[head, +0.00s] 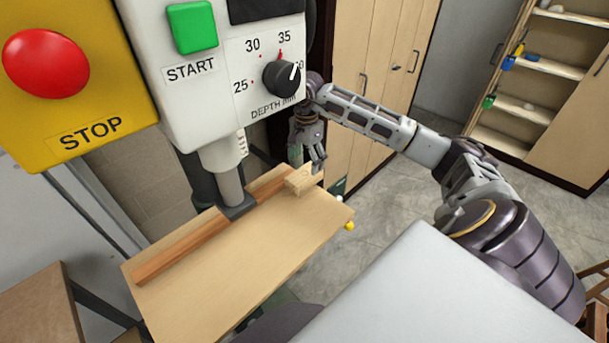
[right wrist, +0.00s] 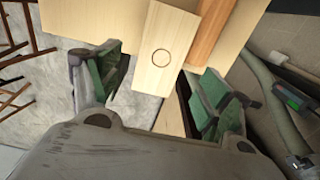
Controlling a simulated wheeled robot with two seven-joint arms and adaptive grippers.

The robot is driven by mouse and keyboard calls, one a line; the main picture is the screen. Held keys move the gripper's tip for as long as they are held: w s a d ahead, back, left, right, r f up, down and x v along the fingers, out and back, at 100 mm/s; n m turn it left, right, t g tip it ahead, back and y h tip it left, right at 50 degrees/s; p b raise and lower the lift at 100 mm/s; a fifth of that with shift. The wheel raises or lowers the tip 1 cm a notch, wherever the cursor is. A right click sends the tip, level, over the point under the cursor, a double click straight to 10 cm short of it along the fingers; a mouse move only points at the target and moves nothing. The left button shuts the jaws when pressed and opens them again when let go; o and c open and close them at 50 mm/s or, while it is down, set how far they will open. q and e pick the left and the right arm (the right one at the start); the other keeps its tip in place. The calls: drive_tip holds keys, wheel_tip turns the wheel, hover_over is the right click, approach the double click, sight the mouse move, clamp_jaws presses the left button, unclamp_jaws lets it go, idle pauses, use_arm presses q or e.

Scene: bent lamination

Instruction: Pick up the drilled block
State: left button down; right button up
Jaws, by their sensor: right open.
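The drilled block (head: 298,182) is a small pale wooden block on the drill press table (head: 245,265), near the table's far right corner and by the reddish wooden fence (head: 190,240). In the right wrist view the block (right wrist: 168,42) shows a round ring on its face; I cannot tell how deep it goes. My right gripper (head: 316,168) is just beyond the block in the head view. In the right wrist view its green-padded fingers (right wrist: 160,88) are spread wide, with the block's near end ahead of and between them, not held. My left gripper is out of view.
The drill press head with a START button (head: 192,27), depth dial (head: 280,78) and red STOP button (head: 45,63) stands over the table. Its spindle (head: 228,178) comes down by the fence. Wooden cabinets (head: 370,70) stand behind. The table's front is clear.

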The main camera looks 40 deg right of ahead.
sight(306, 172)
drive_tip(key=shift+f+p, duration=0.35)
drive_tip(key=shift+f, duration=1.85)
drive_tip(key=c, duration=1.2)
drive_tip(key=shift+r, duration=0.15)
